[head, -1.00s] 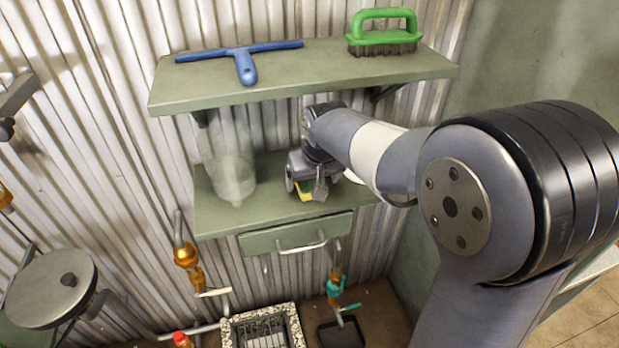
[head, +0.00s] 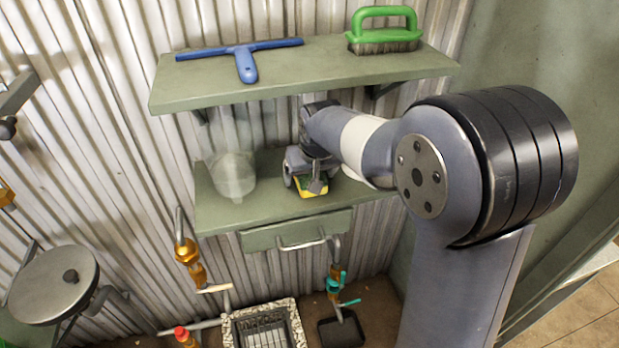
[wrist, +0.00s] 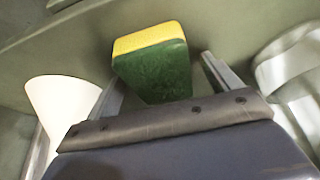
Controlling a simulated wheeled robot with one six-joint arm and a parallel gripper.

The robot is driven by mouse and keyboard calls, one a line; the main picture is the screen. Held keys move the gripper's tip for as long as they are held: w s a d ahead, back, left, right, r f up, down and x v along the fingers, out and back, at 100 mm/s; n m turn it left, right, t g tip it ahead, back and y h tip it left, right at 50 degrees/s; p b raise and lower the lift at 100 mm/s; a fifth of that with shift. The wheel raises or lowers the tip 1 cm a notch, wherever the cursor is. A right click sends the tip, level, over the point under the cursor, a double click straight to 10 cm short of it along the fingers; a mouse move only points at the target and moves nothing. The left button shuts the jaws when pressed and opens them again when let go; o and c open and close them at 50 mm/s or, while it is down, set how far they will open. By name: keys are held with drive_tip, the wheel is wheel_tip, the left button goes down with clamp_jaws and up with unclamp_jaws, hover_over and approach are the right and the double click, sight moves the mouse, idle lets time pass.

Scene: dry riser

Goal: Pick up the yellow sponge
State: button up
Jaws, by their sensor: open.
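The yellow sponge (wrist: 150,44) has a dark green side and lies on the lower shelf (head: 275,205). In the wrist view it sits between my gripper's two fingers (wrist: 162,85), with a gap visible at the right finger. In the head view only a yellow and green edge of the sponge (head: 313,190) shows below my gripper (head: 306,180), which hides the rest. My gripper is open. I cannot tell whether the left finger touches the sponge.
A white cone-shaped thing (wrist: 62,103) is left of my gripper in the wrist view.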

drive_tip(key=shift+c, duration=0.2)
drive_tip(key=c, duration=1)
drive_tip(key=shift+r, duration=0.15)
drive_tip(key=shift+b, duration=0.3)
drive_tip(key=s+d+b, duration=0.1)
drive_tip(key=s, duration=0.4)
drive_tip(key=s+d, duration=0.2)
drive_tip(key=s, duration=0.4)
drive_tip(key=s+d+b, duration=0.1)
drive_tip(key=s+d, duration=0.1)
drive_tip(key=s, duration=0.4)
drive_tip(key=shift+s+r+b, duration=0.15)
drive_tip(key=shift+b, duration=0.2)
